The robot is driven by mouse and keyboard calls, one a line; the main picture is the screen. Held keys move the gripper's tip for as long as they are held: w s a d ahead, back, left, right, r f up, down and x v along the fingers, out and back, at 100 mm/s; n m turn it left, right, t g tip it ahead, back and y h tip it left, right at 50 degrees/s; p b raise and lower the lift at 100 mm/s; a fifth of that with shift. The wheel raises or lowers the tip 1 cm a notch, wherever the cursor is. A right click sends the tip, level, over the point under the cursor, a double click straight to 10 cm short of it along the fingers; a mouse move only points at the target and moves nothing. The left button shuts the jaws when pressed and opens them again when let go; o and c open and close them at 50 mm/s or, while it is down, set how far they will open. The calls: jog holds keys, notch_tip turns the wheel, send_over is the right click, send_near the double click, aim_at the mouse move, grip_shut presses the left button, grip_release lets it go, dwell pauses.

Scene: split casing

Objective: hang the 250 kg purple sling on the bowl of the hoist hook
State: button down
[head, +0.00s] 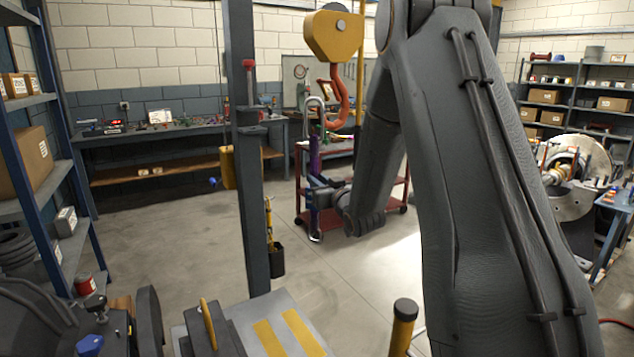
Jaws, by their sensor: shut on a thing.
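The orange-red hoist hook (343,103) hangs below a yellow hoist block (333,37) in the upper middle of the head view. The purple sling (315,158) hangs upright just left of and below the hook, with a silver link at its top and a metal end piece near its bottom. My gripper (316,188) is shut on the purple sling at about mid-length, and its fingers partly cover it. The silver link is beside the left side of the hook; I cannot tell whether they touch. The sling's 250 kg marking is too small to read.
A grey post (247,150) stands left of the sling. A red trolley (392,190) stands behind my gripper. A workbench (180,133) runs along the back wall. Shelving (40,150) is at the left, and a casing (575,185) is at the right. Open floor lies between.

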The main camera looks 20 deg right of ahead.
jog(key=shift+d, duration=0.15)
jog(key=shift+w+d+f+b, duration=0.1)
jog(key=shift+w+d+b, duration=0.05)
jog(key=shift+d, duration=0.65)
jog(key=shift+w+d+f+b, duration=0.1)
jog(key=shift+w+d+b, duration=0.1)
jog(key=shift+d, duration=0.6)
jog(key=shift+w+d+f+b, duration=0.1)
jog(key=shift+w+d+b, duration=0.05)
jog(key=shift+d, duration=0.65)
jog(key=shift+f, duration=0.1)
jog(key=shift+w+d+f+b, duration=0.1)
jog(key=shift+d+f+b, duration=0.15)
jog(key=shift+f+b, duration=0.4)
jog(key=shift+d+f+b, duration=0.25)
jog(key=shift+f+b, duration=0.2)
jog(key=shift+f, duration=0.3)
notch_tip(320, 180, down, 3)
jog(key=shift+d+r+b, duration=0.1)
jog(key=shift+r+b, duration=0.1)
jog(key=shift+b, duration=0.65)
